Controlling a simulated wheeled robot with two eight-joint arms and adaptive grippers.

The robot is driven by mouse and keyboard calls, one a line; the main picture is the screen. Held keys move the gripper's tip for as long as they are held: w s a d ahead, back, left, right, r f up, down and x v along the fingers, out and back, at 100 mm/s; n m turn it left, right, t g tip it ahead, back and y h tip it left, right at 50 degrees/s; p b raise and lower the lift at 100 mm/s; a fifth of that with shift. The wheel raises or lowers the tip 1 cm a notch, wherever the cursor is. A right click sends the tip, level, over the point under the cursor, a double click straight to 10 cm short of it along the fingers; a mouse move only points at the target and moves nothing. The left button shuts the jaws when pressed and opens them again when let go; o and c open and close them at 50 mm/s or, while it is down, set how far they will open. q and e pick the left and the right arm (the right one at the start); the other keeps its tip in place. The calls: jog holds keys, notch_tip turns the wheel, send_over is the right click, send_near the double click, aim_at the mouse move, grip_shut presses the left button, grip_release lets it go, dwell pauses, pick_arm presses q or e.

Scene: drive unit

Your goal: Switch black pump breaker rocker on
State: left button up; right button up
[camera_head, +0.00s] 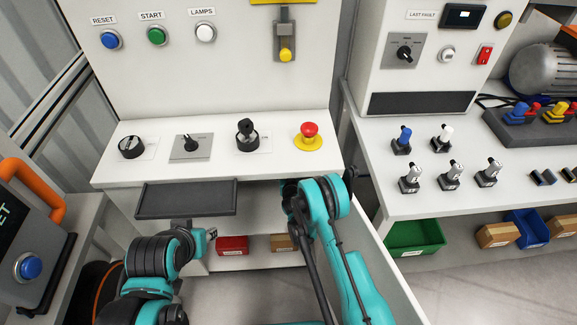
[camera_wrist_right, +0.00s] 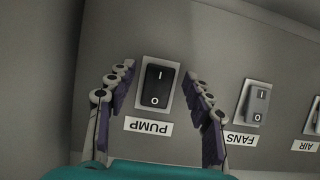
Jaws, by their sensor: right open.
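The black pump rocker (camera_wrist_right: 157,86) shows in the right wrist view, set in a pale frame on a grey panel. Its I mark is at the top, its O mark at the bottom, and a PUMP label (camera_wrist_right: 149,127) is below. I cannot tell which half is pressed in. My right gripper (camera_wrist_right: 162,80) is open, with one finger on each side of the rocker and nothing held. In the head view the right arm reaches to the desk's front edge, and its fingers and the rocker are hidden. My left gripper (camera_head: 209,234) is low in front of the desk; its jaw opening is unclear.
A grey FANS rocker (camera_wrist_right: 254,104) and a partly cut-off AIR rocker (camera_wrist_right: 313,117) are to the right of the pump rocker. A dark tray (camera_head: 186,199) juts from the desk front. The red emergency button (camera_head: 309,131) stands on the desk above the right arm.

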jog(key=shift+s+r, duration=0.1)
jog(key=shift+r, duration=0.05)
jog(key=shift+c, duration=0.7)
jog(key=c, duration=1)
jog(key=shift+f+t, duration=0.25)
jog(key=shift+t, duration=0.55)
jog(key=o, duration=1.1)
jog(key=shift+o, duration=0.2)
jog(key=shift+r, duration=0.1)
notch_tip(320, 180, up, 10)
